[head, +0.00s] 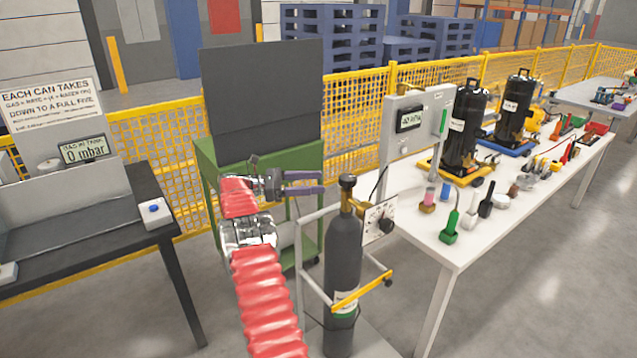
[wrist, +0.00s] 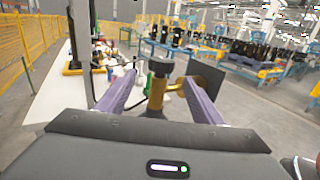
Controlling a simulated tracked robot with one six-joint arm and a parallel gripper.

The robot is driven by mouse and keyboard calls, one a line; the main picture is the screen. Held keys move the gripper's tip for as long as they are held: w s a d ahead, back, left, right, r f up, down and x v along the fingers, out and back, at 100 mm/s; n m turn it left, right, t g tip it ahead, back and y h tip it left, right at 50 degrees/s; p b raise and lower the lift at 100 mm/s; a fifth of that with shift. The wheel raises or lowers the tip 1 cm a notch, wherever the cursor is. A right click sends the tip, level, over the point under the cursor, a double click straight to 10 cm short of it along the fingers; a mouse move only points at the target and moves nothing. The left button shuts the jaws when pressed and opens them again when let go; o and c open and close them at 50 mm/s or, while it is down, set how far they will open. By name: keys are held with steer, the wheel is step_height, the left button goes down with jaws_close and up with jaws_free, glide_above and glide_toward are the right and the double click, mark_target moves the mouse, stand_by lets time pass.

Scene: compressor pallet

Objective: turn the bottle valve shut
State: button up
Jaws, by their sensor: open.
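The dark grey gas bottle (head: 343,262) stands upright in a trolley in the head view. Its valve has a black knob (head: 347,181) on top of a brass body (head: 349,200). My gripper (head: 322,183) is open, its two purple fingers pointing right towards the knob, just left of it. In the wrist view the black knob (wrist: 161,68) and brass valve body (wrist: 157,92) appear between the spread fingers of my gripper (wrist: 160,92). The fingers do not visibly touch the knob. The bottle below the valve is hidden in the wrist view.
A panel with a dark dial (head: 386,226) sits right of the valve. The trolley has a yellow bar (head: 362,291). A white table (head: 446,252) with compressors and tools stands to the right. A green cabinet (head: 208,170) stands behind my arm, and a black table (head: 75,252) is at left.

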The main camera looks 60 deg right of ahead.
stand_by(0.3)
steer(key=w+a+r+t, duration=0.6)
steer(key=a+r, duration=0.2)
steer(key=a, duration=0.4)
steer(key=a+r+m+t+y, duration=0.25)
steer(key=a+t, duration=0.35)
steer(key=a, duration=1.2)
steer(key=s+a+f+m+t+y, duration=0.1)
steer(key=s+a, duration=0.4)
steer(key=a, duration=0.6)
steer(key=s+a+f+m+t+y, duration=0.2)
steer(key=s+a+t+y, duration=0.2)
steer(key=a, duration=0.8)
steer(key=s+a+f+m+t+y, duration=0.1)
steer(key=s+a, duration=0.5)
steer(key=a, duration=0.6)
steer(key=f+t+y, duration=0.1)
steer(key=t, duration=0.1)
steer(key=shift+s+a+f+t, duration=0.15)
steer(key=shift+a+f+t, duration=0.05)
steer(key=shift+a+t, duration=0.1)
steer(key=shift+y, duration=0.25)
steer(key=shift+c, duration=0.4)
